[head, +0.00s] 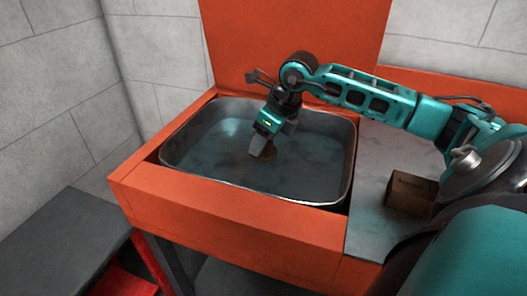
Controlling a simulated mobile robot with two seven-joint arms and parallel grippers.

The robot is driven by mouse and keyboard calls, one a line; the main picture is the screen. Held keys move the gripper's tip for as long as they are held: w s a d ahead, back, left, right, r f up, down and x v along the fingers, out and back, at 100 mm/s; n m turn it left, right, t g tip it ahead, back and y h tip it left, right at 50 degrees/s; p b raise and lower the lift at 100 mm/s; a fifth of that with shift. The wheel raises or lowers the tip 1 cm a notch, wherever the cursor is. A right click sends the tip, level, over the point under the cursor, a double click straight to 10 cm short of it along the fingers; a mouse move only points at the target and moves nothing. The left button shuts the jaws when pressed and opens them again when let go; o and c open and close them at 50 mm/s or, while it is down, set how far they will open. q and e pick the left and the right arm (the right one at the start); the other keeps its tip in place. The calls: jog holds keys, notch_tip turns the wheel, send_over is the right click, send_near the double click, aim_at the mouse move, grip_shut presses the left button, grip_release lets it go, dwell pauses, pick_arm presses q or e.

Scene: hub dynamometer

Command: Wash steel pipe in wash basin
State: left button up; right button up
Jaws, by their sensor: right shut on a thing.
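The wash basin (349,172) is a grey metal tub set in an orange frame, with bluish water or a wet-looking surface inside. My right gripper (262,150) reaches down into the basin near its middle, fingers pointing downward. It is shut on a small brownish thing (268,154), mostly hidden behind the fingers; this may be the steel pipe, but too little shows to tell. Whether it touches the water is hard to make out. My left gripper is not in view.
A brown box (411,193) stands on the grey counter (372,205) right of the basin, close to my right arm. An orange panel (290,40) rises behind the basin. A dark grey bench top (62,245) is at lower left, with clear space on it.

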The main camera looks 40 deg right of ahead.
jog(key=shift+r+p, duration=1.35)
jog(key=shift+r, duration=0.9)
jog(key=shift+r+p, duration=0.45)
jog(key=shift+r, duration=0.15)
notch_tip(320, 180, up, 2)
jog(key=shift+p, duration=0.7)
jog(key=shift+r+p, duration=0.5)
jog(key=shift+r, duration=0.15)
jog(key=shift+r+p, duration=0.5)
jog(key=shift+r, duration=0.25)
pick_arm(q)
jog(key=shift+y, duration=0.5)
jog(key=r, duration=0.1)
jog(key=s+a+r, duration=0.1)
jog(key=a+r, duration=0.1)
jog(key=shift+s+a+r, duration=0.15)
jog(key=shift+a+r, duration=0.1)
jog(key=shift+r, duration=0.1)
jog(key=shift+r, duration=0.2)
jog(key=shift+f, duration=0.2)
